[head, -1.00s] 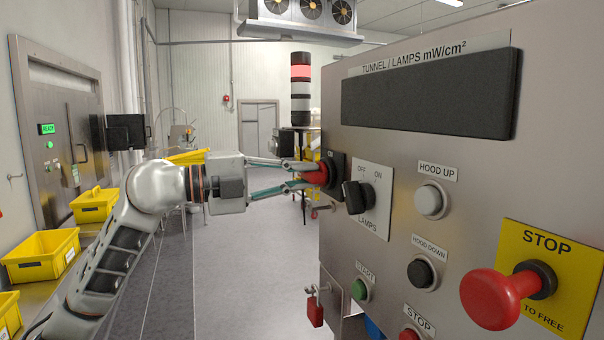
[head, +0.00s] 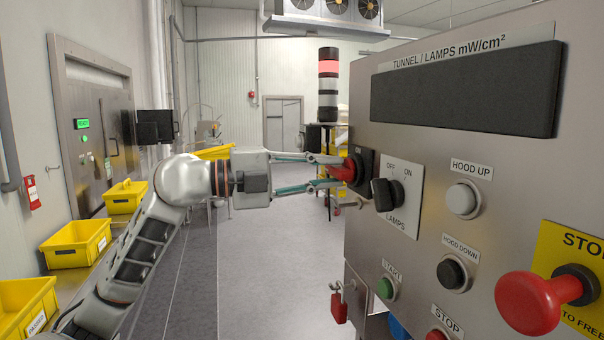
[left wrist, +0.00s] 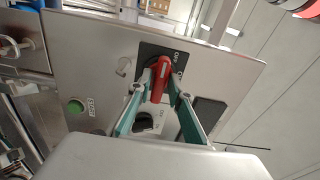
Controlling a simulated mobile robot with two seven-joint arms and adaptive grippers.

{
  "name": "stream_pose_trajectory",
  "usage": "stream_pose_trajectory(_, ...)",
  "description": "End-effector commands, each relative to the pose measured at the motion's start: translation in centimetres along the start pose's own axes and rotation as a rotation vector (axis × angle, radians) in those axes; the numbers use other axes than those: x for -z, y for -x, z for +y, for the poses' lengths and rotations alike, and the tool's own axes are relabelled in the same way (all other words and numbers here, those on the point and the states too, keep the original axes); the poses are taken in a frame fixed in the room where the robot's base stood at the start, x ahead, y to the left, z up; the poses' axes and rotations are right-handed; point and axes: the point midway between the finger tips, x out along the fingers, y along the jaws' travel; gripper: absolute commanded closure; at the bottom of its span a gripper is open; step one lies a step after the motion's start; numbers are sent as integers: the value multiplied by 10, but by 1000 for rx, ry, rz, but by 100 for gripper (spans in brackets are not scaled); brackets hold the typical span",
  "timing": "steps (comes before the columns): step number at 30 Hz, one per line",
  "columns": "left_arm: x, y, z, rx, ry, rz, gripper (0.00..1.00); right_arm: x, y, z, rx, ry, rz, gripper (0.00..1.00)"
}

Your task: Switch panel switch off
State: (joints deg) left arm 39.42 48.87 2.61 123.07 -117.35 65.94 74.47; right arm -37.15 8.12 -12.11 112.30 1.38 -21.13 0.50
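The panel switch is a red rotary handle (head: 346,172) on a black plate (head: 362,170), at the upper left of the steel control panel. In the left wrist view the red handle (left wrist: 159,80) stands between my fingertips, slightly tilted, with an OFF mark on the black plate (left wrist: 181,57) beside it. My left gripper (head: 335,171) reaches in from the left, one finger above and one below the handle. In the left wrist view its fingertips (left wrist: 160,84) close in on both sides of the handle and appear to touch it. My right gripper is not in view.
Close beside the switch is the black LAMPS knob (head: 386,194). Hood buttons (head: 462,199), a green START button (head: 385,288) and a red STOP mushroom (head: 528,303) are on the same panel. A red padlock (head: 338,306) hangs below. Yellow bins (head: 78,244) stand at left.

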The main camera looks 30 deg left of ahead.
Motion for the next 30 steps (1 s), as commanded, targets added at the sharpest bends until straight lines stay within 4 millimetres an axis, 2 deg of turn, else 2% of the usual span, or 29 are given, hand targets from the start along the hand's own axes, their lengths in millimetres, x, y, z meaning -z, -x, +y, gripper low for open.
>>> stream_pose_trajectory(12, 0, 69, 2, -4, 0, -3, 81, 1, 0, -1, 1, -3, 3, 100)
stream_pose_trajectory(18, 0, 96, 1, -2, 0, -2, 81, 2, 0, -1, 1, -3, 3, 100)
stream_pose_trajectory(24, 0, 110, 0, -1, 0, -1, 81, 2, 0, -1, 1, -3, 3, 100)
stream_pose_trajectory(30, 0, 114, 0, 0, -1, 0, 81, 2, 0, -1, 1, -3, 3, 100)
